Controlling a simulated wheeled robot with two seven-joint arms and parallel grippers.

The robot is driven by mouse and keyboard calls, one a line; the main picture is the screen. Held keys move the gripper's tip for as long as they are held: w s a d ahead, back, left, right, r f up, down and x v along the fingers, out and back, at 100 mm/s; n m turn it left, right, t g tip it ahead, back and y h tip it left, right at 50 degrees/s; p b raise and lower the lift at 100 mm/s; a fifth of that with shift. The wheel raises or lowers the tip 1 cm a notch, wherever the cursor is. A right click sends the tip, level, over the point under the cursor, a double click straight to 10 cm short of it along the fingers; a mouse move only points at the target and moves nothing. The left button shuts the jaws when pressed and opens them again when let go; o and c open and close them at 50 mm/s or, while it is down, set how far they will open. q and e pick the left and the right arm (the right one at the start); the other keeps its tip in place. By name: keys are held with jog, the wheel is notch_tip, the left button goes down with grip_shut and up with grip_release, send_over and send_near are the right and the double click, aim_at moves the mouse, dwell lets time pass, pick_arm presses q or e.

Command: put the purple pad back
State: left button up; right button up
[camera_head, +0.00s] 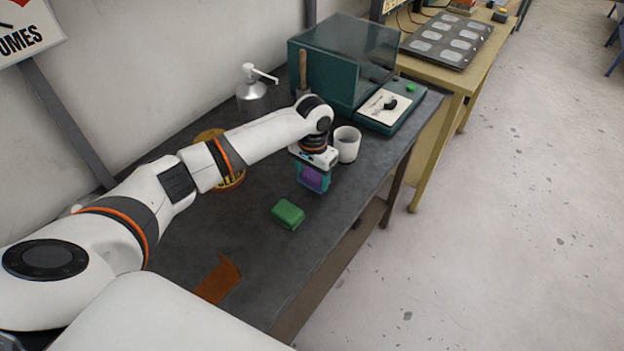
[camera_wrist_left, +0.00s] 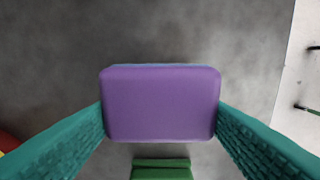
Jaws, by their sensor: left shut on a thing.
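The purple pad (camera_wrist_left: 160,103) is a rounded block between the teal fingers of my left gripper (camera_head: 313,181). The fingers press on its two sides, so the gripper is shut on it. In the head view the purple pad (camera_head: 312,179) shows below the wrist, over the dark bench; whether it touches the bench I cannot tell. A green block (camera_head: 288,214) lies on the bench just in front of the gripper, and its edge shows below the pad in the left wrist view (camera_wrist_left: 161,169). My right gripper is not in view.
A white cup (camera_head: 347,144) stands right beside the gripper. Behind are a teal machine (camera_head: 343,60) and a pump bottle (camera_head: 252,98). A yellow round container (camera_head: 222,187) is partly hidden by my arm. An orange-brown piece (camera_head: 218,280) lies near the bench's front. The bench's right edge is close.

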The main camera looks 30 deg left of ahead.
pick_arm(q)
jog(key=shift+f, duration=1)
jog(key=shift+d+f, duration=0.1)
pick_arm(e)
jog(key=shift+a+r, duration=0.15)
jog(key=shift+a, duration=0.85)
pick_arm(q)
jog(key=shift+f, duration=0.1)
jog(key=o, duration=0.9)
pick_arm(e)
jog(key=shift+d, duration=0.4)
